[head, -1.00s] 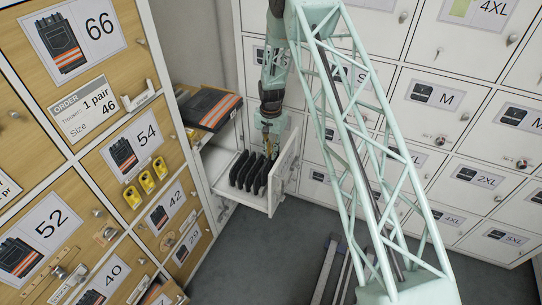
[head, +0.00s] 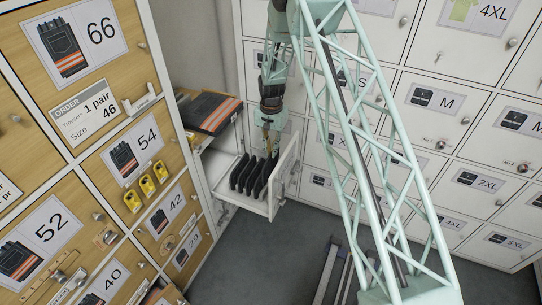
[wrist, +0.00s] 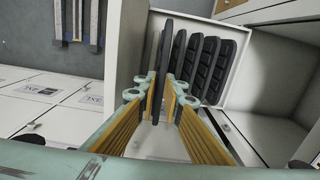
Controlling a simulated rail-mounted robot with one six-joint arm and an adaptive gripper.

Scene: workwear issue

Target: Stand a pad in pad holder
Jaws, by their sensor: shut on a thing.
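Several dark, narrow pads (head: 250,174) stand on edge in a row in the open white drawer (head: 236,199). My gripper (head: 268,149) points down at the right end of the row, close to the drawer's front panel. In the wrist view my gripper (wrist: 167,96) has its yellow-lined fingers closed on the nearest dark pad (wrist: 162,50), which stands upright between them. The other pads (wrist: 208,66) stand just right of it, leaning slightly. The pad's lower end is partly hidden by the fingers. I cannot pick out a separate pad holder with certainty.
Wooden locker doors (head: 75,110) line the left, with yellow tags (head: 146,186) on one. White lockers (head: 435,105) stand behind and right.

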